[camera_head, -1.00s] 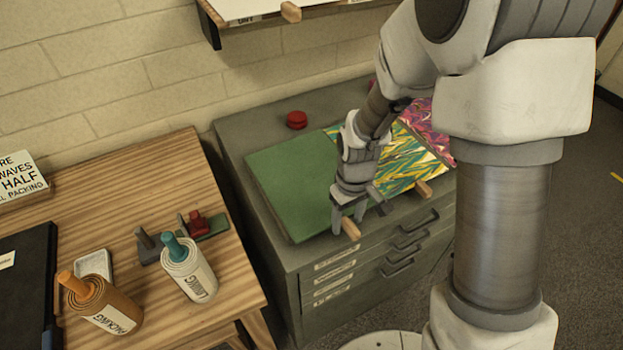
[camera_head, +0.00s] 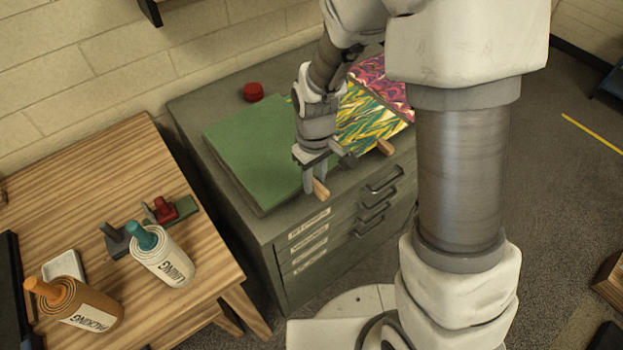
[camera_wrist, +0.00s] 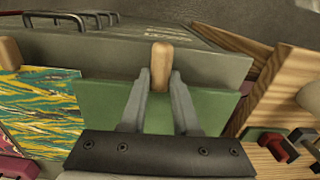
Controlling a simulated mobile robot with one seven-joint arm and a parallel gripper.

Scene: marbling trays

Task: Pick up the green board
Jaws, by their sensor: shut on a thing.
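The green board (camera_head: 240,150) lies flat on top of the grey cabinet (camera_head: 190,110), with a wooden handle (camera_head: 321,188) at its front edge. My gripper (camera_head: 315,185) points down at that edge, its fingers shut on the handle. In the wrist view the handle (camera_wrist: 161,62) stands between the two fingertips (camera_wrist: 161,80), and part of the green board (camera_wrist: 105,103) shows behind the fingers. My gripper's dark body hides some of the board there. I cannot tell whether the board is lifted at all from the cabinet top.
Yellow-green marbled (camera_head: 375,118) and magenta marbled (camera_head: 382,78) boards lie right of the green board. A red round thing (camera_head: 253,92) sits behind. A wooden table (camera_head: 95,190) with rolls (camera_head: 165,258) stands left. A shelf (camera_head: 150,12) hangs above.

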